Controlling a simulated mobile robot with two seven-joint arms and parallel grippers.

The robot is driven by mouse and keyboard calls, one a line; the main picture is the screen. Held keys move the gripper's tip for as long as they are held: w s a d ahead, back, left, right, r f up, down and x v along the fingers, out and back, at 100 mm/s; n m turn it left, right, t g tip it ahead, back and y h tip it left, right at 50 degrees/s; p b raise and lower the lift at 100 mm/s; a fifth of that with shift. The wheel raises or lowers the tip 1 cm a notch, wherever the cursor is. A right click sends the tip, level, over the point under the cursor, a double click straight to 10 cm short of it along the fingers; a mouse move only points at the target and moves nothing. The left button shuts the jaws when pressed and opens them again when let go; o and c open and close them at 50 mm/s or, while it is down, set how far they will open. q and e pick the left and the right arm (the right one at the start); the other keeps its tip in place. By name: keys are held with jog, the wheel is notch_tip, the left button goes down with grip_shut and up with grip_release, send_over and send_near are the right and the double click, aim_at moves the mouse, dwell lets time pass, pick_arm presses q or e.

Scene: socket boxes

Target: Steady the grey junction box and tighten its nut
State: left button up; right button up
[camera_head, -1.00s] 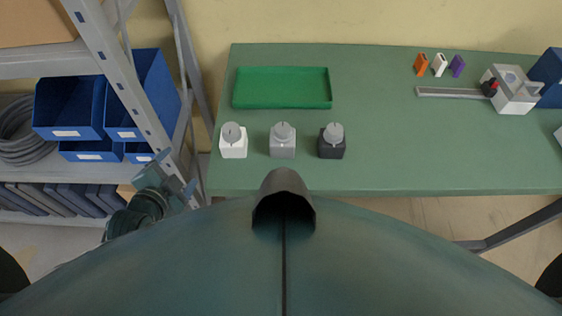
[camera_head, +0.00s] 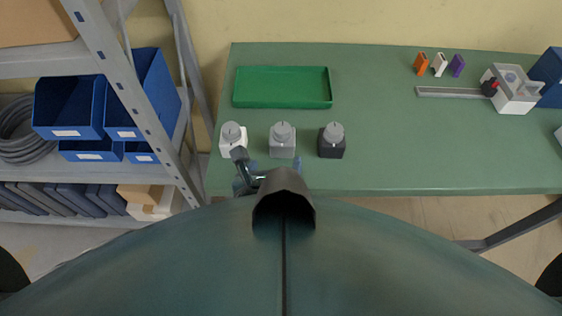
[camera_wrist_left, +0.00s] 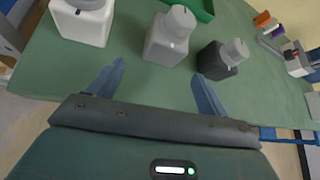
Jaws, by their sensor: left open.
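The grey junction box (camera_head: 282,149) stands upright on the green table, between a white box (camera_head: 235,148) and a black box (camera_head: 331,150). A round grey nut (camera_head: 283,131) sits on its top. My left gripper (camera_head: 275,165) is open and empty at the near side of the grey box, partly hidden behind my own body. In the left wrist view the grey box (camera_wrist_left: 166,46) lies just ahead, between the lines of the two spread fingers (camera_wrist_left: 159,70). No contact shows. My right gripper is not in view.
The white and black boxes stand close on either side of the grey one. An empty green tray (camera_head: 283,104) lies behind them. A grey fixture (camera_head: 510,95) and several small coloured pieces are at the right. A shelf with blue bins (camera_head: 70,108) stands left of the table.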

aim_at(283, 135)
pick_arm(q)
jog(key=shift+d+r+m+t+y, duration=0.3)
jog(key=shift+d+r+t+y, duration=0.1)
jog(key=shift+d, duration=0.1)
jog(key=shift+s+d+r+m+t+y, duration=0.2)
jog(key=shift+d+r+m+t+y, duration=0.1)
jog(key=shift+r+t+y, duration=0.25)
jog(key=x, duration=1.1)
jog(key=shift+w+f, duration=0.2)
jog(key=shift+w, duration=0.15)
